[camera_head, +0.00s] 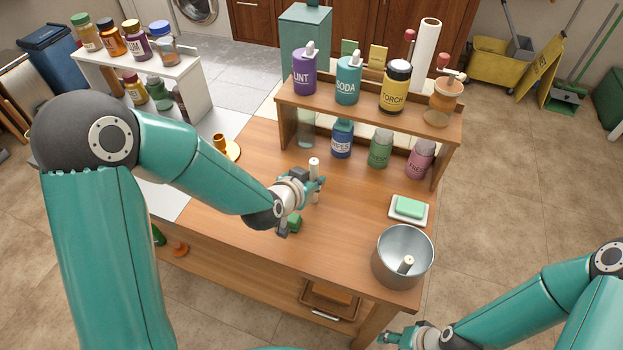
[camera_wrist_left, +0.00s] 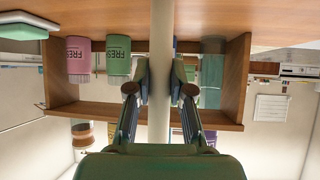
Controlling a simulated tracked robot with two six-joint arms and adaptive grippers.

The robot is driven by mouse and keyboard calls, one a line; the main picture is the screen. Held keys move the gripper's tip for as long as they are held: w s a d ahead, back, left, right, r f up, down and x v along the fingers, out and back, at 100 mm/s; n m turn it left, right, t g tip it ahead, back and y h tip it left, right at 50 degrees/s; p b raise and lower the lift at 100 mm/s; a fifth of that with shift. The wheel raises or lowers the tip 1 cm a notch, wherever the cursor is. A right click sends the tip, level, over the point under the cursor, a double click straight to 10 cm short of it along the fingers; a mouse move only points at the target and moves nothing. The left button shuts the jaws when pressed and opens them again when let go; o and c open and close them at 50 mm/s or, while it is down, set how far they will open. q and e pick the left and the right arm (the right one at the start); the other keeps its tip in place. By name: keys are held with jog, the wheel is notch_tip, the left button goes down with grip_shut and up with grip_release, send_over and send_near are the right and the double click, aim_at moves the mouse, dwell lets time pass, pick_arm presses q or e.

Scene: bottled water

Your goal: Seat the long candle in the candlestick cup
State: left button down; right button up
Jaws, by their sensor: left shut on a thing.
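My left gripper (camera_head: 316,184) is shut on a cream candle (camera_head: 314,165) and holds it roughly upright over the wooden table. In the left wrist view the candle (camera_wrist_left: 160,30) runs between the two fingers (camera_wrist_left: 160,80) as a long pale shaft; the view is upside down. Whether its lower end touches the table cannot be told. The brass candlestick (camera_head: 220,143) stands at the table's left, with its cup open and empty, apart from the gripper and partly close behind my left arm. My right gripper (camera_head: 388,338) is low at the bottom edge; its fingers are unclear.
A metal bucket (camera_head: 388,275) with another pale candle (camera_head: 405,264) stands at the front right. A soap dish (camera_head: 425,218) with green soap is behind it. A wooden shelf (camera_head: 350,113) with several bottles lines the back.

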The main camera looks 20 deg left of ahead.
pick_arm(q)
jog(key=shift+f, duration=0.15)
jog(key=c, duration=1)
grip_release()
jog(key=shift+c, duration=0.2)
